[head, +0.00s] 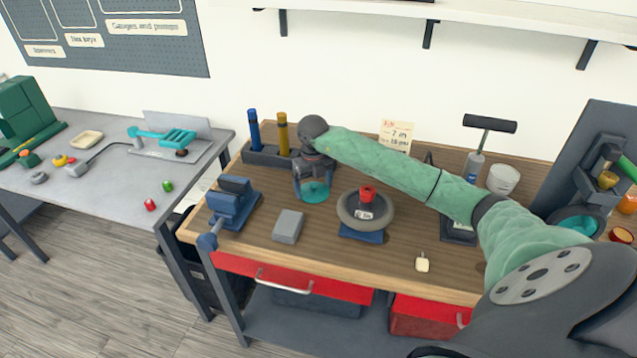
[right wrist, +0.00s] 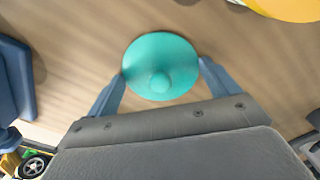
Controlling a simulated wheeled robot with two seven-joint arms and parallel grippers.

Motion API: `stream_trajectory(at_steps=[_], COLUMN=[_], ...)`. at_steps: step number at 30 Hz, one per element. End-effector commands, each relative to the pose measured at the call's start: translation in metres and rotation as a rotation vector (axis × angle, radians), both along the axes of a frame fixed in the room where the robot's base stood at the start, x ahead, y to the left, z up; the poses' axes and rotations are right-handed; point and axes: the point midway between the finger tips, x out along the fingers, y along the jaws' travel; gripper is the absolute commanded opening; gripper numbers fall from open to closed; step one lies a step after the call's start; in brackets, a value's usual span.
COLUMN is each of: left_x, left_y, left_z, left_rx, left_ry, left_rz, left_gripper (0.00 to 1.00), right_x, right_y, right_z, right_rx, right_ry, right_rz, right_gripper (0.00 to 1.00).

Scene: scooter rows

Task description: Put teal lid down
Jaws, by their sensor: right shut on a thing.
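The teal lid (head: 314,193) is a round disc with a small knob. It is between the fingers of my right gripper (head: 312,188), over the wooden bench top, to the right of the blue vise. In the right wrist view the lid (right wrist: 160,52) fills the gap between the two blue-grey fingertips (right wrist: 161,72), which press on its opposite sides. Its knob faces the wrist camera. I cannot tell whether its underside touches the wood. My left gripper is not in view.
The blue vise (head: 233,203) stands left of the lid, a grey block (head: 288,226) in front and a round grey wheel (head: 378,213) to the right. Behind stand blue (head: 254,131) and yellow (head: 283,135) cylinders in a dark holder. Bare wood lies around the lid.

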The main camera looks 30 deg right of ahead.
Motion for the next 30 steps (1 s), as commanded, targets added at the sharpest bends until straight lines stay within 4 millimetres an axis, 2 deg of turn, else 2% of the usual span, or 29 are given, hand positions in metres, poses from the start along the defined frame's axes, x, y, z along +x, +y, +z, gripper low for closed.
stream_trajectory(at_steps=[4,11,12,13,14,24,28,30], left_x=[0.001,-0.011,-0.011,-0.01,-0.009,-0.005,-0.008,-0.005], left_y=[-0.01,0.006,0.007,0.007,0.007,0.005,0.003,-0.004], left_z=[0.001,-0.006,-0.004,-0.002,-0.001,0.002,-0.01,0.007], left_rx=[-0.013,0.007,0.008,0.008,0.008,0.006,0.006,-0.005], left_ry=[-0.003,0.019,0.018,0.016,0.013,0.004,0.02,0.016], left_rz=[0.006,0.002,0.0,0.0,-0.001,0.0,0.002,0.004], left_gripper=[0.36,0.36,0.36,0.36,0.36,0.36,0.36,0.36], right_x=[-0.001,-0.001,-0.001,-0.001,-0.001,-0.001,0.0,0.0], right_y=[0.0,-0.001,-0.001,-0.001,-0.001,0.0,0.0,0.0], right_z=[-0.002,-0.005,-0.004,-0.004,-0.004,-0.001,0.004,0.01], right_rx=[-0.001,-0.001,-0.001,-0.001,-0.001,-0.001,-0.001,-0.001], right_ry=[0.004,0.004,0.003,0.004,0.004,0.003,0.003,0.002], right_rz=[0.0,0.0,0.0,0.0,0.0,0.0,0.001,0.002], right_gripper=[0.62,0.62,0.93,0.99,1.0,1.0,1.0,1.0])
